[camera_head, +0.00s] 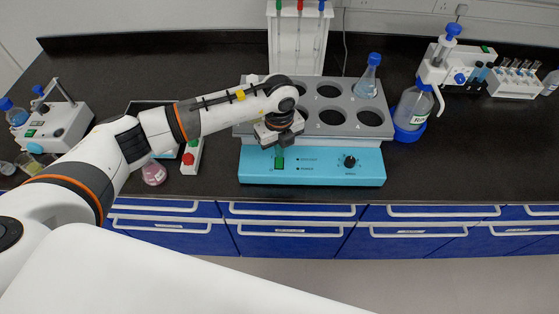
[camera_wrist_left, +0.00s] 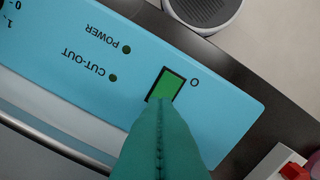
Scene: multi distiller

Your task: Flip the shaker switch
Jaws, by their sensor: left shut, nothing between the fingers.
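The shaker has a turquoise front panel (camera_head: 330,172) and a grey top with several round wells. Its green rocker switch (camera_head: 280,163) sits at the panel's left, in a black frame. In the left wrist view the green switch (camera_wrist_left: 167,86) is lit in colour, with an "O" mark beside one end. My left gripper (camera_head: 279,150) is over the switch. In the wrist view its teal fingers (camera_wrist_left: 160,108) are shut together, empty, with their tips at the switch's lower edge and covering part of it. Contact cannot be told. My right gripper is not in view.
A flask (camera_head: 368,78) with a blue cap stands in one well. A bottle (camera_head: 412,108) with a dispenser stands to the right. A black knob (camera_head: 350,161) is on the panel. A red-buttoned white device (camera_head: 189,158) and a pink flask (camera_head: 153,173) are on the left.

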